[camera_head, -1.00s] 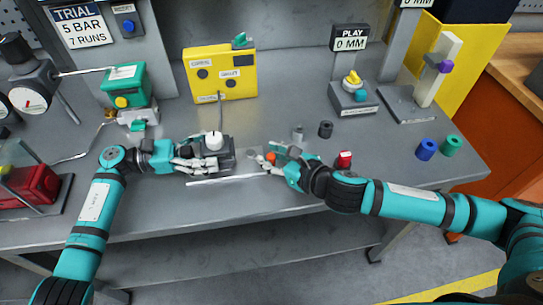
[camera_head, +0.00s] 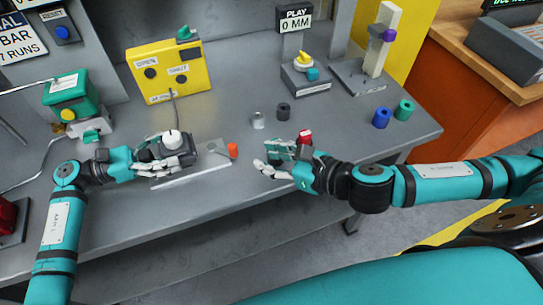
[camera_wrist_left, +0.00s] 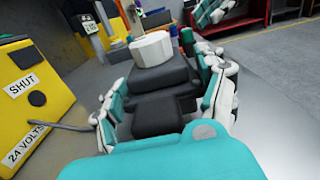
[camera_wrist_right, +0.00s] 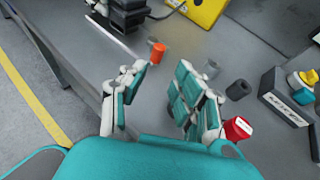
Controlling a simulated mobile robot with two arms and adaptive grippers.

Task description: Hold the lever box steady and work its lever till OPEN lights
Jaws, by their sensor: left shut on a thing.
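The dark lever box (camera_head: 178,150), with a white round cap (camera_head: 171,137), stands on the bench. My left gripper (camera_head: 166,152) is shut around its sides; it also shows between the fingers in the left wrist view (camera_wrist_left: 160,95). An orange cylinder (camera_head: 232,150) is just right of the box; I cannot tell whether it belongs to the lever. My right gripper (camera_head: 270,157) is open and empty, right of the orange cylinder and apart from it. The yellow lamp box (camera_head: 170,72) stands behind, cabled towards the lever box. Its two round lamps look dark; one is labelled SHUT (camera_wrist_left: 22,85).
A red part (camera_head: 305,137) is close beside my right gripper. A green-topped device (camera_head: 72,98) is at left. The bench's front edge runs close below both grippers.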

